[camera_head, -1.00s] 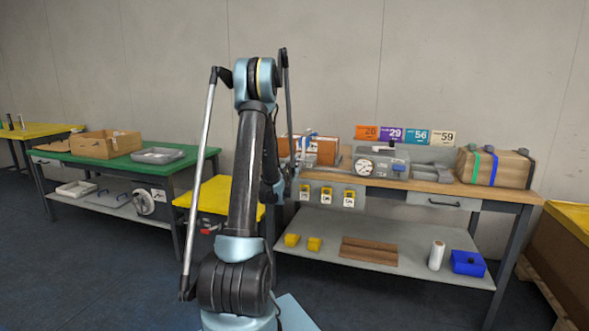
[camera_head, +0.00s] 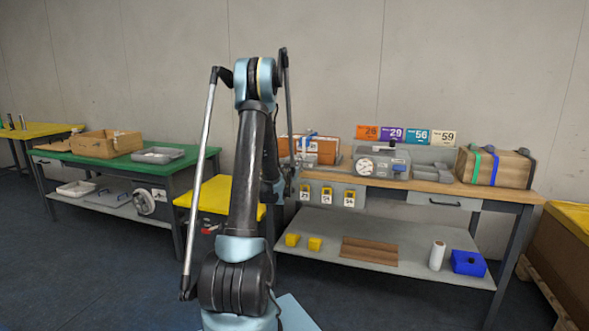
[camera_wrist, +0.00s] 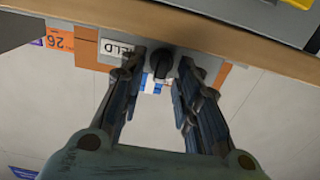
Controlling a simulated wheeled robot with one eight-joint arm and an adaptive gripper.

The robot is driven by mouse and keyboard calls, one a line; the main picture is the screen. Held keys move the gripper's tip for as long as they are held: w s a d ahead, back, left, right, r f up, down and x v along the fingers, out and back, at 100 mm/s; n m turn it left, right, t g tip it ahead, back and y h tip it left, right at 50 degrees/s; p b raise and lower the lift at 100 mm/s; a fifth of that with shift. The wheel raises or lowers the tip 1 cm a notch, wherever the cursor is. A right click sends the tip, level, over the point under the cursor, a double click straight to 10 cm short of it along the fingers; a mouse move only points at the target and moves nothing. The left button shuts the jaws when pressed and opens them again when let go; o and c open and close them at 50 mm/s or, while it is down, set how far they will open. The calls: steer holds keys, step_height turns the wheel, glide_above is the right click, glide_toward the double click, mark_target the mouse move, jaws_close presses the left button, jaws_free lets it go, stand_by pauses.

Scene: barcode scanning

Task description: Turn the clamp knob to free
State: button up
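A dark round clamp knob (camera_wrist: 161,62) shows in the wrist view between my fingertips, in front of a grey plate. A white label (camera_wrist: 112,48) beside it ends in "ELD"; its first letters are partly hidden by a finger. My gripper (camera_wrist: 160,70) is open, with one finger on each side of the knob. There is a gap at the left finger; the right finger is close to the knob, and I cannot tell whether it touches. In the head view my arm hides the knob and most of the gripper.
The wooden workbench (camera_head: 430,186) carries a grey machine (camera_head: 382,162) with a dial, a brown box (camera_head: 495,167) with straps, and number signs (camera_head: 405,135). An orange-brown box (camera_head: 322,150) stands near my gripper. The bench edge (camera_wrist: 200,32) crosses the wrist view's top.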

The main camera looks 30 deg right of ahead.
steer(key=v, duration=1.2)
stand_by(0.4)
steer(key=s+a+r+g+y, duration=0.35)
steer(key=s+a, duration=0.45)
steer(key=a, duration=0.5)
steer(key=s+a+f+n+g+y, duration=0.2)
steer(key=s+a+f+n+y, duration=0.1)
steer(key=s+a, duration=0.5)
steer(key=s+a+f+n+g+y, duration=0.2)
steer(key=s+a+f+n+y, duration=0.1)
steer(key=s+a, duration=0.6)
steer(key=s+a+f+n+g+y, duration=0.2)
steer(key=s+a+f+n+y, duration=0.2)
steer(key=s+a, duration=0.5)
steer(key=a, duration=0.4)
steer(key=shift+s+f, duration=0.2)
steer(key=shift+f, duration=0.2)
